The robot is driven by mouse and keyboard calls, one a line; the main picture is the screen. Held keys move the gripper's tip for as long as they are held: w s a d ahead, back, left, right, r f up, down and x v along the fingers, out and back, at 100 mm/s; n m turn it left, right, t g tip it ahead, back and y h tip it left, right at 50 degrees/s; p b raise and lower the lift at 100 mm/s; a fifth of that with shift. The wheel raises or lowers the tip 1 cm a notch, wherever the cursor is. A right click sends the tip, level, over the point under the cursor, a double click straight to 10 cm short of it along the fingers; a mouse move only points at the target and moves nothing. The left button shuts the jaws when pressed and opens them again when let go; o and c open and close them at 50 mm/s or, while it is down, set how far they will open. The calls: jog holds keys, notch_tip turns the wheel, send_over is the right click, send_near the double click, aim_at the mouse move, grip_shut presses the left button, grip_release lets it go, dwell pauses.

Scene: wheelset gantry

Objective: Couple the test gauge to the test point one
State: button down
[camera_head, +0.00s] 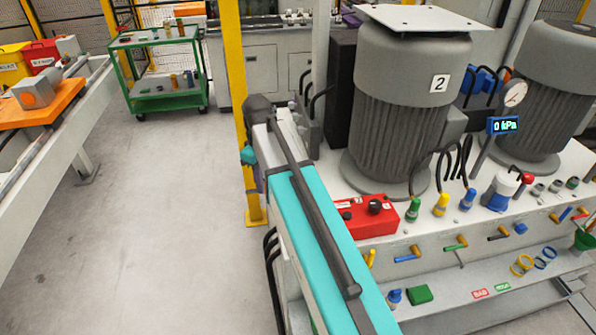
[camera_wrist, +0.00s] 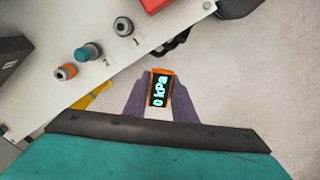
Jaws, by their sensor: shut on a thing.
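The test gauge (camera_wrist: 160,88), an orange-framed block with a dark display reading 0 kPa, sits between the purple fingers of my gripper (camera_wrist: 159,92) in the wrist view. My gripper is shut on it. Test point one (camera_wrist: 123,27) is a grey round fitting beside the label 1 on a white surface, above and left of the gauge in the picture. The gauge is apart from it. In the head view my arm covers most of my gripper, and the gauge cannot be made out there.
A blue-capped fitting (camera_wrist: 88,52) by label 2 and an orange-ringed fitting (camera_wrist: 65,72) stand in line with test point one. A red box (camera_head: 366,216) and a large grey motor (camera_head: 402,110) stand on the bench. The floor (camera_head: 150,220) left of my arm is clear.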

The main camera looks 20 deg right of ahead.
jog(key=d+f+n+p, duration=0.1)
jog(key=d+n+p, duration=0.4)
jog(key=d+n, duration=0.3)
jog(key=d, duration=0.3)
jog(key=shift+w+d, duration=0.15)
jog(key=shift+w, duration=0.05)
jog(key=shift+f, duration=0.25)
jog(key=shift+f+b, duration=1.7)
jog(key=shift+f, duration=1.05)
jog(key=shift+p, duration=0.4)
dwell(0.8)
jog(key=shift+f, duration=0.25)
dwell(0.5)
jog(key=c, duration=1.4)
grip_release()
